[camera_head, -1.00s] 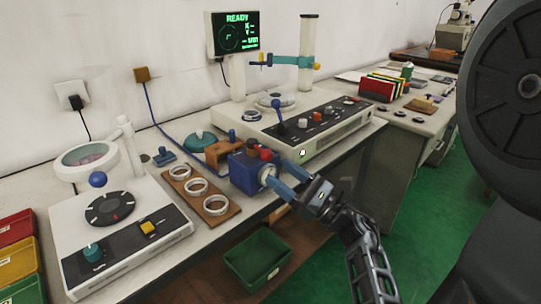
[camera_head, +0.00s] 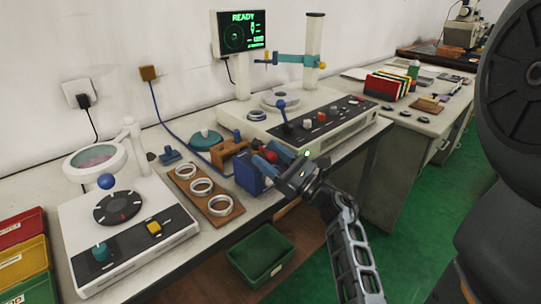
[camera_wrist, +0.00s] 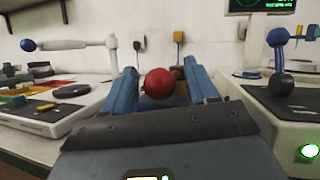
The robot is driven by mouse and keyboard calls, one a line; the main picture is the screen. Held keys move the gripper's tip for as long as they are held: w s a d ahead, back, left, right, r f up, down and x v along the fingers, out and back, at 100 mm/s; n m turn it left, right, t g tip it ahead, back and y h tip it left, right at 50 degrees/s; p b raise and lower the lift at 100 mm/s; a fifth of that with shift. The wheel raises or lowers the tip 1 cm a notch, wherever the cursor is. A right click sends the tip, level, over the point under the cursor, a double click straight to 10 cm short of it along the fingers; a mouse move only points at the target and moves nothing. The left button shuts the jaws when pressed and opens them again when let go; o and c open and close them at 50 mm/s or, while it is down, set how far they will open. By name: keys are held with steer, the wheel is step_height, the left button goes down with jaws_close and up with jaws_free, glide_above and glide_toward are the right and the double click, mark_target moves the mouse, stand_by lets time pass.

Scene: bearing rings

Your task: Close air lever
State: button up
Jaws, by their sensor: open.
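A red ball knob (camera_head: 270,156), which looks like the air lever's end, stands at the blue box (camera_head: 246,174) on the bench's front edge. In the wrist view the red ball (camera_wrist: 158,83) appears between my two blue fingers, with a gap on each side. My gripper (camera_head: 264,160) is open and empty, reaching in from the right. Its fingers and wrist cover part of the box, including its front face.
A wooden rack with several metal rings (camera_head: 219,205) lies left of the box. A console with a blue-ball lever (camera_head: 281,104) stands behind, its screen (camera_head: 240,33) reading READY. A machine with a blue ball (camera_head: 106,181) is at left. A green bin (camera_head: 262,255) sits below.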

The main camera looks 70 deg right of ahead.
steer(key=shift+c, duration=0.4)
steer(key=shift+a, duration=0.1)
jaws_close()
